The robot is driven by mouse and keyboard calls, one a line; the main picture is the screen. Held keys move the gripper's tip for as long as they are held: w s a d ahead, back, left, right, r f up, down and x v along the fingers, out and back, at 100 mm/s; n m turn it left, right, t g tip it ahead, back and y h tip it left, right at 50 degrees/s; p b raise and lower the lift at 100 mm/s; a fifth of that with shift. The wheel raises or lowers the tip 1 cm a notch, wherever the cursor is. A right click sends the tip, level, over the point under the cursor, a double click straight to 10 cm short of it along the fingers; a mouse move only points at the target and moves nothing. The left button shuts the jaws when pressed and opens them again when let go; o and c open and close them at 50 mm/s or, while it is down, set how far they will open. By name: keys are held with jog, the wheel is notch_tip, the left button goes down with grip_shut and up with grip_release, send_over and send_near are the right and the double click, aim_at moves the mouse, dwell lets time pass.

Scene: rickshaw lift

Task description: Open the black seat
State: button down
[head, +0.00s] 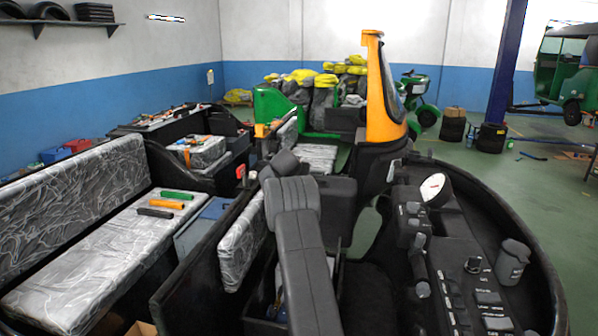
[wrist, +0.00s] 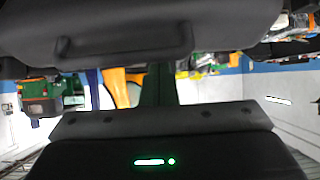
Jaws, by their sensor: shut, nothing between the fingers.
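My gripper (wrist: 160,122) shows as a dark bar across the lower wrist view, shut and empty, apart from the dark surface. A panel with a green light lies below it. Contact cannot be told from the head view.
A silver-patterned bench (head: 95,245) with loose grips is at the left. A smaller silver pad (head: 243,242) stands beside the black seat. The black dashboard (head: 455,265) curves round the right, with a cup holder (head: 511,262). The yellow front pillar (head: 380,95) rises behind.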

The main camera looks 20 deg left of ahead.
jog(key=shift+f, duration=0.1)
dwell(0.3)
jog(key=s+f+t+b, duration=0.1)
jog(key=s+f+b, duration=0.2)
jog(key=b, duration=1.5)
jog(key=s, duration=0.3)
jog(key=shift+f, duration=0.15)
jog(key=shift+d, duration=0.15)
jog(key=b+v, duration=0.3)
jog(key=v, duration=1.1)
jog(key=shift+w+f, duration=0.1)
jog(key=p+x, duration=0.3)
jog(key=x, duration=1)
jog(key=shift+w, duration=0.4)
